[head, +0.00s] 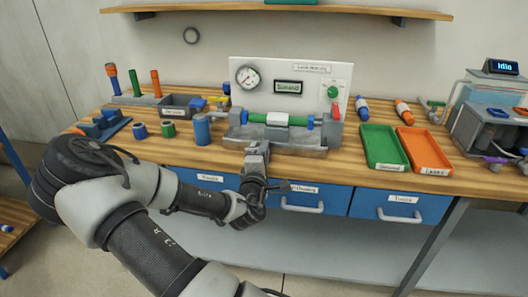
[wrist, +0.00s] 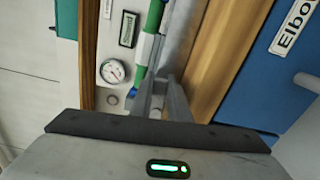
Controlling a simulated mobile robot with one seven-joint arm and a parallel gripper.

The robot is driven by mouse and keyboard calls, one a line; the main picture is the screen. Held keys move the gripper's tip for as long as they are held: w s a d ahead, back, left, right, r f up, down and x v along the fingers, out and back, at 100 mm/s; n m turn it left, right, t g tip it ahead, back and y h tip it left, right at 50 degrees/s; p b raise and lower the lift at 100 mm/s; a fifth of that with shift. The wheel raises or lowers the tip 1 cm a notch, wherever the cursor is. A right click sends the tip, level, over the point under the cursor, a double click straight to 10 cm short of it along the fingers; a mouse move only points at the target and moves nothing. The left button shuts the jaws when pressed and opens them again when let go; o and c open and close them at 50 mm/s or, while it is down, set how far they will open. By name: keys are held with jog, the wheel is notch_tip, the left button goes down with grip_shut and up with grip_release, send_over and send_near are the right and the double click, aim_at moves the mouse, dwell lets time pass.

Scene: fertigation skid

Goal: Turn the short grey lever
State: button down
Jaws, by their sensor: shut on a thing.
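My gripper (head: 257,150) is at the front of the grey trough on the bench, near the left part of the pipe. The wrist view shows its two grey fingers (wrist: 160,98) close together, beside the blue end fitting (wrist: 132,92) of the pipe. The gripper is shut on a small grey part, apparently the short grey lever; the fingers hide most of it, so its angle cannot be told. The green pipe with a white middle section (head: 275,120) lies along the trough.
A blue cylinder (head: 201,129) stands left of the trough. A green tray (head: 384,148) and an orange tray (head: 425,150) lie to the right. Blue drawers (head: 386,206) are below the bench edge.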

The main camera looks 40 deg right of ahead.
jog(key=shift+f+m, duration=0.25)
jog(key=shift+m, duration=0.35)
jog(key=c, duration=1.7)
grip_release()
jog(key=shift+a, duration=0.1)
